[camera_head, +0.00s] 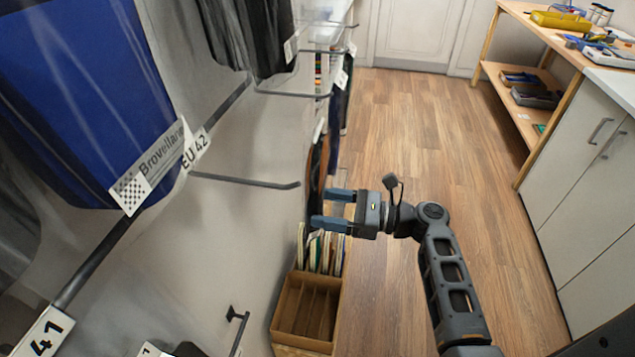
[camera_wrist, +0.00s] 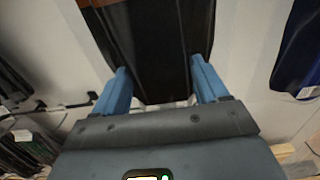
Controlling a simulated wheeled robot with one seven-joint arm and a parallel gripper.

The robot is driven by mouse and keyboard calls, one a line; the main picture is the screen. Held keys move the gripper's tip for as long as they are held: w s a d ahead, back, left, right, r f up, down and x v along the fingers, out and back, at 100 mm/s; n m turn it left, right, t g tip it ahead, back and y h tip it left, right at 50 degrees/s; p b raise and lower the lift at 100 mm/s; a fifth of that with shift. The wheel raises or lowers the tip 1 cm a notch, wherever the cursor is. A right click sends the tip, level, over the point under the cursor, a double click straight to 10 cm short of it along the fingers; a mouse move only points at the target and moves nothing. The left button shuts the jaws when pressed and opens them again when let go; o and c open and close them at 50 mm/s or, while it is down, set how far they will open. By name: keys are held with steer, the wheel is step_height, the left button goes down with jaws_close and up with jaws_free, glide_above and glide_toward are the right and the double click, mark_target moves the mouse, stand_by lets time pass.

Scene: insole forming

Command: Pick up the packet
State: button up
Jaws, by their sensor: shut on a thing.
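The packet (camera_wrist: 150,45) is a dark, nearly black, flat thing with a brownish edge at its top left in the wrist view. It lies between the two blue fingers of my gripper (camera_wrist: 160,68), which is shut on it across its width. Its far end runs out of the top of that view. In the head view my gripper (camera_head: 319,208) points left toward the wall of hanging goods. The packet is hard to make out there; a dark, brown-edged shape shows just beyond the fingers, and I cannot tell if it is the same one.
Metal hooks (camera_head: 245,181) jut from the wall at the left, some bearing packets such as a large blue one (camera_head: 85,90). A cardboard box (camera_head: 306,310) with dividers stands below my gripper. A workbench (camera_head: 540,30) and cabinet (camera_head: 580,185) line the right. The wooden floor between is clear.

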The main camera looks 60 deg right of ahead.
steer(key=shift+c, duration=1.3)
steer(key=shift+r, duration=0.8)
steer(key=b+v, duration=0.1)
steer(key=v, duration=1.7)
steer(key=shift+b, duration=0.4)
steer(key=shift+a, duration=0.1)
